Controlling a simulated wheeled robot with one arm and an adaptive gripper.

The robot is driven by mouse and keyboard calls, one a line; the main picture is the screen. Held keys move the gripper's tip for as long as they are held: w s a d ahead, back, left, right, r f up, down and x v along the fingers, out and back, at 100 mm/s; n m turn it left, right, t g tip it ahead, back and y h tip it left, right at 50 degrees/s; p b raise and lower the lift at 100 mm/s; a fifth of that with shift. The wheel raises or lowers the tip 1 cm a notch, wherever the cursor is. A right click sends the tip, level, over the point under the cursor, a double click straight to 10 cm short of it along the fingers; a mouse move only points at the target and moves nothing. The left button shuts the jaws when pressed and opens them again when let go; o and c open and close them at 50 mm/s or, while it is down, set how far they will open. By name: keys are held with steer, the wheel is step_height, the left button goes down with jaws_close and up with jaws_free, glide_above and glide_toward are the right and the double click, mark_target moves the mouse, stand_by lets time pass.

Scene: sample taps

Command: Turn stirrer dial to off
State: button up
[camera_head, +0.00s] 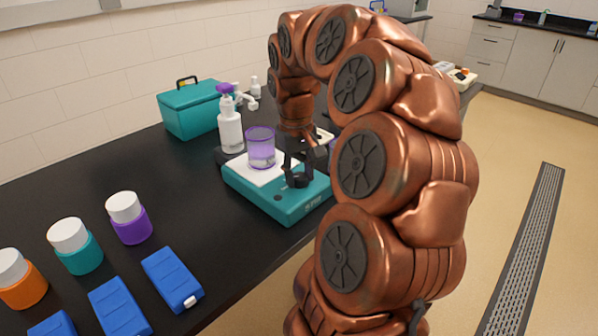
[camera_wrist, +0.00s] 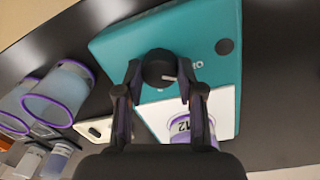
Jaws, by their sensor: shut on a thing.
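The teal stirrer (camera_head: 290,212) stands on the black bench with a white top plate, and a clear purple-tinted beaker (camera_head: 261,149) rests on the plate. In the wrist view the stirrer (camera_wrist: 215,22) has a round black dial (camera_wrist: 158,64) with a short white mark pointing to the right. My gripper (camera_wrist: 160,73) is shut on this dial, one finger on each side. In the head view my gripper (camera_head: 298,178) is low over the stirrer's front and largely hides the dial. The beaker also shows in the wrist view (camera_wrist: 181,126), partly behind a finger.
A dark round spot (camera_wrist: 225,46) sits on the stirrer beside the dial. A white pump bottle (camera_head: 230,130) and a teal box (camera_head: 190,108) stand behind. Several lidded jars, one purple (camera_head: 130,222), and blue cases (camera_head: 172,279) are on the left bench.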

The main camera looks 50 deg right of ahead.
mark_target(297, 177)
steer(key=shift+n, duration=0.7)
steer(key=o, duration=1.1)
steer(key=shift+o, duration=0.2)
step_height(297, 177, up, 12)
steer(key=shift+a, duration=0.35)
steer(key=shift+w, duration=0.1)
stand_by(0.4)
